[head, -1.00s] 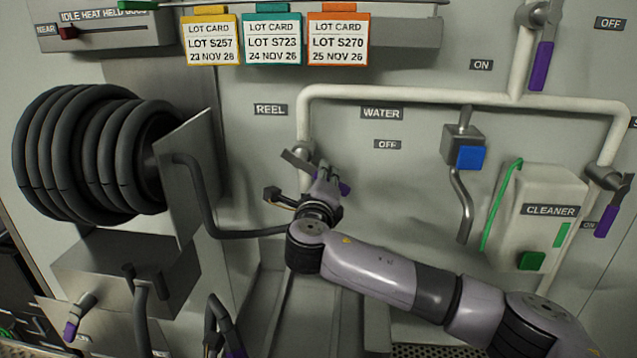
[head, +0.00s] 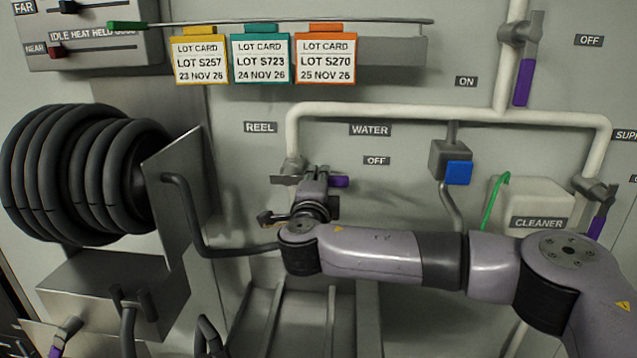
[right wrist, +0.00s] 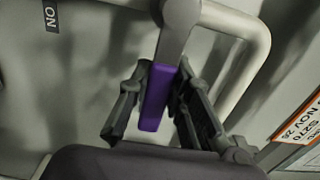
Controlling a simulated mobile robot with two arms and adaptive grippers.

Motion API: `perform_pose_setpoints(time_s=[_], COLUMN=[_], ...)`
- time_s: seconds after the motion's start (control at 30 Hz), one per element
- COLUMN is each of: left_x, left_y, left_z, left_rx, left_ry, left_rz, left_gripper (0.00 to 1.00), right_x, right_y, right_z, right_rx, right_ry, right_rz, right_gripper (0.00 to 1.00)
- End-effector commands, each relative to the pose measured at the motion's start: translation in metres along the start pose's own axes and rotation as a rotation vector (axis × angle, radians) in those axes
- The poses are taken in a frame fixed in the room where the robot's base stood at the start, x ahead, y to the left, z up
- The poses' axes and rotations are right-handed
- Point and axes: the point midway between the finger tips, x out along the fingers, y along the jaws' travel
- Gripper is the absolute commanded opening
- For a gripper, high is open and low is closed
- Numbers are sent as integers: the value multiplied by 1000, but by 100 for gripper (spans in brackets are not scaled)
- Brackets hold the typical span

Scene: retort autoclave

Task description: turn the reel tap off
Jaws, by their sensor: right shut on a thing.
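The reel tap sits on the white pipe below the REEL sign (head: 260,127). Its purple lever (head: 340,181) sticks out to the right, about level, below the OFF sign (head: 376,160). My right gripper (head: 314,180) is at the lever and hides much of the tap body. In the right wrist view, the purple lever (right wrist: 156,98) lies between the two dark fingers of my right gripper (right wrist: 163,88), which is shut on it. An ON sign (right wrist: 52,17) shows at the upper left there. My left gripper is not in view.
A hose reel (head: 75,170) with a metal side plate stands at the left. Lot cards (head: 260,58) hang from a rail above. A blue-marked box (head: 458,172), the cleaner container (head: 535,210) and other purple-handled taps (head: 524,80) are to the right.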

Motion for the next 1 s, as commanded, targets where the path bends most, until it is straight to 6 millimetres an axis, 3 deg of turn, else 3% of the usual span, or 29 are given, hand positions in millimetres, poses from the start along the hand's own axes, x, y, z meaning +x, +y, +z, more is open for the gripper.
perform_pose_setpoints(time_s=[0.37, 0.4, 0.7, 1.0], left_x=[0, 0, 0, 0], left_y=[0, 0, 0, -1], left_z=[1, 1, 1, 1], left_rx=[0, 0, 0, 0], left_ry=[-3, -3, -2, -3], left_rz=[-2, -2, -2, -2], left_gripper=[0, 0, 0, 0], right_x=[-1, -1, 0, -1], right_y=[1, 1, 0, 0], right_z=[2, 2, 0, 0], right_rx=[-12, -12, -9, -7], right_ry=[-5, -5, -1, 0], right_rz=[1, 1, 0, 0], right_gripper=[0, 20, 40, 40])
